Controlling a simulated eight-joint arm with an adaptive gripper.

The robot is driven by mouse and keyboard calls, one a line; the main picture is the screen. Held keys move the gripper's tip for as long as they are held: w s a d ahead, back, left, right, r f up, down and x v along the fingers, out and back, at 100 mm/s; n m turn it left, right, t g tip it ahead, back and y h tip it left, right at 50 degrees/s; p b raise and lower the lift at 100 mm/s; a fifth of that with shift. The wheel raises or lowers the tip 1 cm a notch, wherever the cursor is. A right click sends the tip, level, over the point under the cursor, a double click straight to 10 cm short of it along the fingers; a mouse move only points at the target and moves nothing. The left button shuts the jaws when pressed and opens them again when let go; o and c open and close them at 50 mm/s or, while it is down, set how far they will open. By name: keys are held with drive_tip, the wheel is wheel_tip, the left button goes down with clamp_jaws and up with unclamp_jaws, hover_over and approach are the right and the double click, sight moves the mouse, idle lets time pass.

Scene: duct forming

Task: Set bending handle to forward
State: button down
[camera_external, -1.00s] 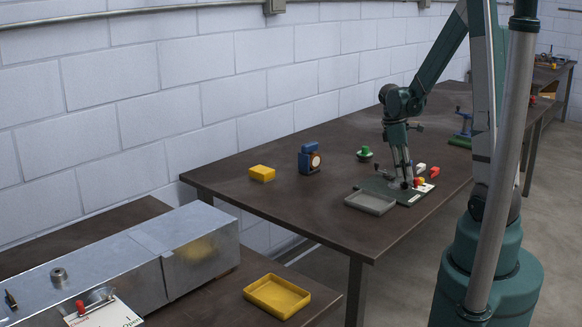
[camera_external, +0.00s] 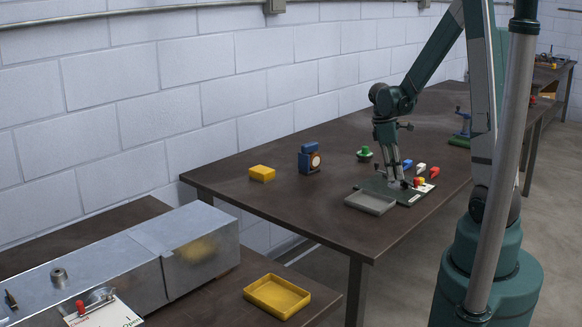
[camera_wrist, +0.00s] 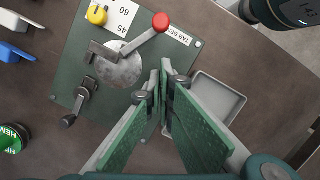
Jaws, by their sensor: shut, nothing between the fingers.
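The tab bender is a green plate (camera_wrist: 65,75) with a round metal disc (camera_wrist: 118,70); it also shows on the table in the external view (camera_external: 408,197). A metal bending handle (camera_wrist: 143,39) with a red knob (camera_wrist: 161,21) runs from the disc toward the upper right in the wrist view. A second lever with a dark knob (camera_wrist: 69,122) and a yellow knob (camera_wrist: 97,14) sit on the plate. My gripper (camera_wrist: 165,68) is shut and empty. Its tips appear beside the disc, near the plate's edge; whether they touch anything is unclear. It also shows in the external view (camera_external: 398,186).
A grey tray (camera_wrist: 237,104) adjoins the bender. Blue (camera_wrist: 10,54) and white (camera_wrist: 11,18) handles and a green round object (camera_wrist: 12,137) lie on the other side. A yellow block (camera_external: 262,173) and blue device (camera_external: 310,158) stand farther left, with clear table between.

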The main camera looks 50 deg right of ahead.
drive_tip(key=p+v, duration=0.1)
drive_tip(key=v, duration=0.9)
drive_tip(key=shift+w+a+p, duration=0.15)
drive_tip(key=shift+a+p, duration=0.15)
drive_tip(key=shift+p, duration=0.1)
drive_tip(key=shift+a+r, duration=0.1)
drive_tip(key=s+a+r+m+t, duration=0.1)
drive_tip(key=s+a+r+t, duration=0.1)
drive_tip(key=a, duration=0.7)
drive_tip(key=s+a+r+m+t, duration=0.2)
drive_tip(key=s+a+r+t, duration=0.1)
drive_tip(key=a, duration=0.6)
drive_tip(key=s+a+r+m+t+y, duration=0.1)
drive_tip(key=a+r+t, duration=0.3)
drive_tip(key=a, duration=0.6)
drive_tip(key=shift+s+r+m+t, duration=0.3)
drive_tip(key=shift+s+r+m, duration=0.4)
drive_tip(key=shift+s+r, duration=0.3)
drive_tip(key=shift+w+a, duration=0.1)
drive_tip(key=shift+a, duration=0.05)
drive_tip(key=shift+f, duration=0.1)
